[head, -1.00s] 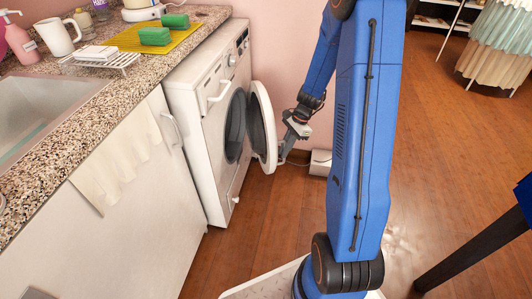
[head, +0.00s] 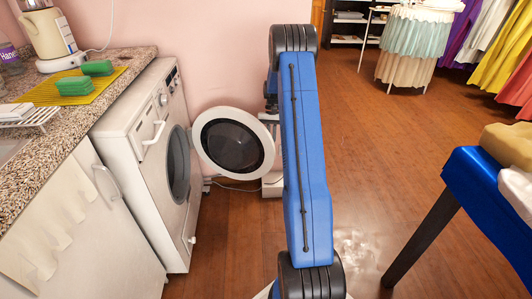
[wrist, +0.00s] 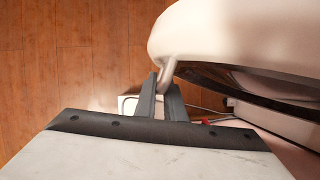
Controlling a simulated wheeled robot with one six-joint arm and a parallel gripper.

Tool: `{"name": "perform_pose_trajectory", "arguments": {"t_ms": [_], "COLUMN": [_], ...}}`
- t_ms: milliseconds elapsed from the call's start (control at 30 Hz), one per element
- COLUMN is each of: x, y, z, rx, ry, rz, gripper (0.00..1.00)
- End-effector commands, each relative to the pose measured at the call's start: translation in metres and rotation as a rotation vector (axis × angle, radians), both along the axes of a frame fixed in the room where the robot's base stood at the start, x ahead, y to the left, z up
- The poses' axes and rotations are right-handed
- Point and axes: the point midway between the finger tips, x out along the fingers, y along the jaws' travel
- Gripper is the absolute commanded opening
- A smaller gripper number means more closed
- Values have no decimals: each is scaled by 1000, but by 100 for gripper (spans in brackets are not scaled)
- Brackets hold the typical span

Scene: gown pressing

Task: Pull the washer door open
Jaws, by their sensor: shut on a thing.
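The washer (head: 140,165) is a white front loader beside the counter, and its drum opening shows on its front. Its round door (head: 233,141), a white ring with dark glass, is swung wide open and faces my head camera. In the wrist view the door's edge (wrist: 225,38) fills the upper right. My gripper (wrist: 165,92) is shut on the door's handle (wrist: 167,72), a small pale loop at the rim.
The counter (head: 110,105) with green sponges on a yellow mat (head: 68,88) is at the left. A white box (head: 271,184) stands by the pink wall behind the door. A table with blue cloth (head: 478,180) is at the right. Open wooden floor lies between.

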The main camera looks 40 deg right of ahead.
Motion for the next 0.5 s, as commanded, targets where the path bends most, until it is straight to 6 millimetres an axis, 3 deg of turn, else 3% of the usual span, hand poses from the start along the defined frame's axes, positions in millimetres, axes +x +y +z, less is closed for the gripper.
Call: {"name": "perform_pose_trajectory", "arguments": {"t_ms": [200, 500], "x": [15, 20], "y": [-19, -25], "z": [-1, 0], "rx": [-2, -1], "ry": [1, 1], "rz": [58, 80], "gripper": [0, 0]}}
